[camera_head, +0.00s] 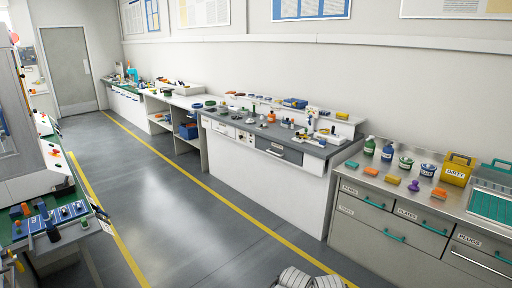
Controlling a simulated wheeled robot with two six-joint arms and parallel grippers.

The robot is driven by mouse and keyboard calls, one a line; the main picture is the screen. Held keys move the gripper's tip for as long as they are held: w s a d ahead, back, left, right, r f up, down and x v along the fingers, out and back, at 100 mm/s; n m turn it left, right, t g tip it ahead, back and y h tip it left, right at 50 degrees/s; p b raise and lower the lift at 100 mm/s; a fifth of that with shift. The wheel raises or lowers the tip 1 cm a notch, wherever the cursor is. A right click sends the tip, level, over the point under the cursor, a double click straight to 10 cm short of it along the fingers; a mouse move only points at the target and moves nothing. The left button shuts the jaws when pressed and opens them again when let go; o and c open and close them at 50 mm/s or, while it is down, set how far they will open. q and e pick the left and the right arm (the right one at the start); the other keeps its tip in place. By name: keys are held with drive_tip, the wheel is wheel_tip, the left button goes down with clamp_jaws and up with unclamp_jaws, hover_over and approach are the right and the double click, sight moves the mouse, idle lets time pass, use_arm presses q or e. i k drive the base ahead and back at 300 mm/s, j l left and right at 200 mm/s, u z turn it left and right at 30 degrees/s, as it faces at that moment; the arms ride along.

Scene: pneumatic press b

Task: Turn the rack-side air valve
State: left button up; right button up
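I cannot pick out the rack-side air valve with certainty in the head view. At the left edge, a green-topped bench (96,228) carries a blue panel (42,228) with several small dark knobs. An orange part stands beside it. These are too small to tell whether one is an air valve. Neither of my grippers can be made out. A pale grey ridged shape shows at the bottom edge, probably part of my own arm, with no fingers visible.
A grey floor aisle (165,190) with yellow lines runs clear toward a grey door (69,70). A long workbench (275,180) with small parts lines the wall. At right, a steel drawer cabinet (375,238) holds bottles, tubs and a yellow box (456,170).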

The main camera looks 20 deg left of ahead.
sight(107, 215)
drive_tip(key=i+j+u, duration=0.15)
drive_tip(key=u, duration=0.25)
drive_tip(key=i+u, duration=0.65)
drive_tip(key=u, duration=0.2)
drive_tip(key=i+l+u, duration=0.1)
drive_tip(key=i+u, duration=0.6)
drive_tip(key=i+l, duration=0.15)
drive_tip(key=i, duration=0.45)
drive_tip(key=i+l, duration=0.1)
drive_tip(key=i, duration=0.5)
drive_tip(key=i+l, duration=0.15)
drive_tip(key=i, duration=0.45)
drive_tip(key=i+l, duration=0.1)
drive_tip(key=i, duration=0.5)
